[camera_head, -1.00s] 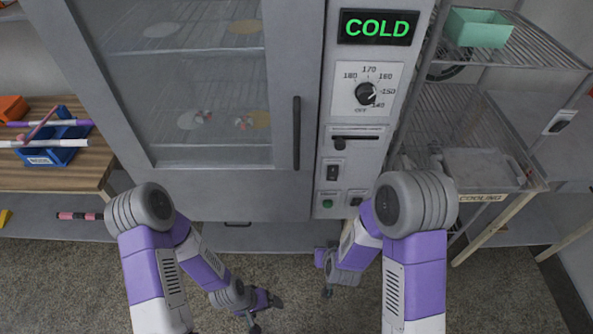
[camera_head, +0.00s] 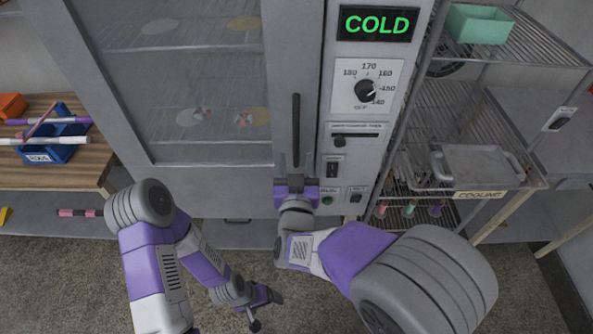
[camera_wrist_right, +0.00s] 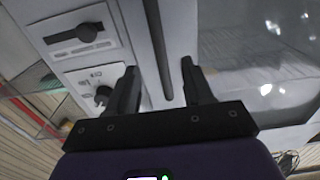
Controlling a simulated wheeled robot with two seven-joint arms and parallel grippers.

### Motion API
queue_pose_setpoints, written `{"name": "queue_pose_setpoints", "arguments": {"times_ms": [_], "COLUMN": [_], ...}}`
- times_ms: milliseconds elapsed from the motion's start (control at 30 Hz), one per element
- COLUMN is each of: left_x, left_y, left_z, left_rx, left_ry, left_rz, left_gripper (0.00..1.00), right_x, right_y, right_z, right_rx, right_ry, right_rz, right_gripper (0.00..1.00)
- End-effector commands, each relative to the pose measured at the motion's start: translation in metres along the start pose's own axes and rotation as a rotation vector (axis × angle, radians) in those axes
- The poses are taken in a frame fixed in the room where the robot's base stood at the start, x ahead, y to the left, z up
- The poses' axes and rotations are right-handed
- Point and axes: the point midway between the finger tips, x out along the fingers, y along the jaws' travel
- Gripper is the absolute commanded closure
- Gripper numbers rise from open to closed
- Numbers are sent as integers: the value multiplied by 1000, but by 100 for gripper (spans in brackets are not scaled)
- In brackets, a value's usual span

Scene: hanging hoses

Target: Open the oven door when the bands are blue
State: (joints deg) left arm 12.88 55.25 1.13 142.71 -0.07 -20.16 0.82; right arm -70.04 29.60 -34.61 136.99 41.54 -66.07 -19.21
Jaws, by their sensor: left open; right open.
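The oven door (camera_head: 235,190) is closed, with a large glass pane on its left. Its dark vertical handle (camera_head: 296,125) is on the right side of the door. My right gripper (camera_head: 296,178) is open at the handle's lower end. In the right wrist view, the handle (camera_wrist_right: 158,45) runs between the two open fingers (camera_wrist_right: 160,85), with no clear contact. Pale and yellowish discs (camera_head: 192,117) show dimly through the glass; I cannot make out blue bands. The display (camera_head: 377,24) reads COLD in green. My left gripper (camera_head: 264,310) is open, low over the floor.
The panel right of the door has a dial (camera_head: 367,91), a slider (camera_head: 355,136) and switches. A wire rack on the right holds a green bin (camera_head: 478,26) and a metal tray (camera_head: 482,166) above a COOLING label. A wooden shelf (camera_head: 60,178) with a blue bin (camera_head: 50,150) stands left.

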Motion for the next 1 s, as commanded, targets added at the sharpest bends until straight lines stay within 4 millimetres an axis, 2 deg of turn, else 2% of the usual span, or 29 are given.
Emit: {"name": "queue_pose_setpoints", "arguments": {"times_ms": [300,500,933,1000], "left_x": [7,9,10,10], "left_y": [-3,-3,-4,-4], "left_z": [0,0,0,0], "left_rx": [0,0,0,0], "left_ry": [0,0,0,0], "left_rz": [0,0,0,0], "left_gripper": [13,13,13,13], "right_x": [48,67,74,74], "right_y": [0,0,0,0], "right_z": [2,2,1,1], "right_rx": [-1,-1,-1,-1], "right_ry": [-1,-1,-2,-2], "right_rz": [1,1,-2,-2], "right_gripper": [49,49,49,58]}}
